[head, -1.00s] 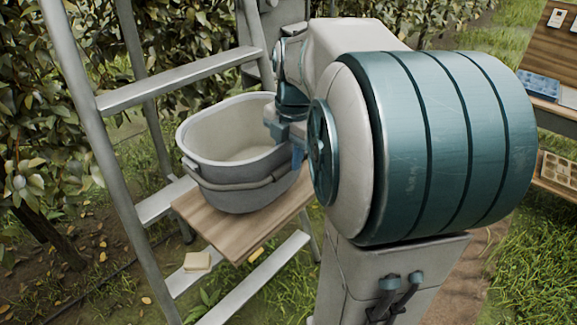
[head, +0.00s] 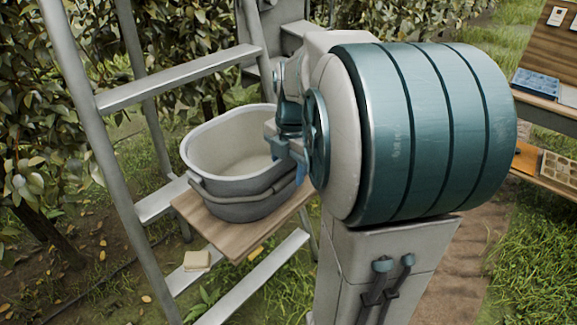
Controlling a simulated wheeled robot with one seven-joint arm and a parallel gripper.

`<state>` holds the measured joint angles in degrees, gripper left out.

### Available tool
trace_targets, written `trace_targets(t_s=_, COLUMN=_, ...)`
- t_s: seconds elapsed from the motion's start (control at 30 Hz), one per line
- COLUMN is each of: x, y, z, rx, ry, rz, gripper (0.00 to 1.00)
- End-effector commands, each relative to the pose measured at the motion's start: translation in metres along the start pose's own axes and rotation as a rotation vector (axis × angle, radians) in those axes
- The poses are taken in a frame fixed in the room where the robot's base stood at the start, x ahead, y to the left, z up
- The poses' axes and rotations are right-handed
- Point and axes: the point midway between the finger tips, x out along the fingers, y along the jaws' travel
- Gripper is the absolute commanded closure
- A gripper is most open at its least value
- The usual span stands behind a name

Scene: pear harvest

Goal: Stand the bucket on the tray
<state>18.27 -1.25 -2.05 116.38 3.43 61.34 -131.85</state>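The grey bucket (head: 232,187) is upright over the wooden tray (head: 237,242) on the ladder. Its base appears to meet the board, though a small gap cannot be ruled out. The bucket looks empty inside, and its handle band lies down along the front. My gripper (head: 288,155) is at the right rim of the bucket, with a finger on either side of the wall, shut on it. The tray's right part is partly hidden behind the bucket and my arm.
The ladder's rail (head: 92,140) and rungs stand close left and behind the bucket. A small pale block (head: 197,259) lies on a lower rung. Leafy trees fill the left and back. A wooden bench with a compartment box (head: 556,166) stands at the right.

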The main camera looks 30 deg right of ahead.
Motion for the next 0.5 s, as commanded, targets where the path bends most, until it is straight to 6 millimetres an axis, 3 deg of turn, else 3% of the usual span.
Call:
trace_targets(t_s=0.23, x=-0.017, y=0.001, z=0.001, rx=0.000, ry=-0.003, rz=0.004, gripper=0.49)
trace_targets(t_s=0.5, x=-0.075, y=0.001, z=0.001, rx=0.000, ry=-0.003, rz=0.005, gripper=0.49)
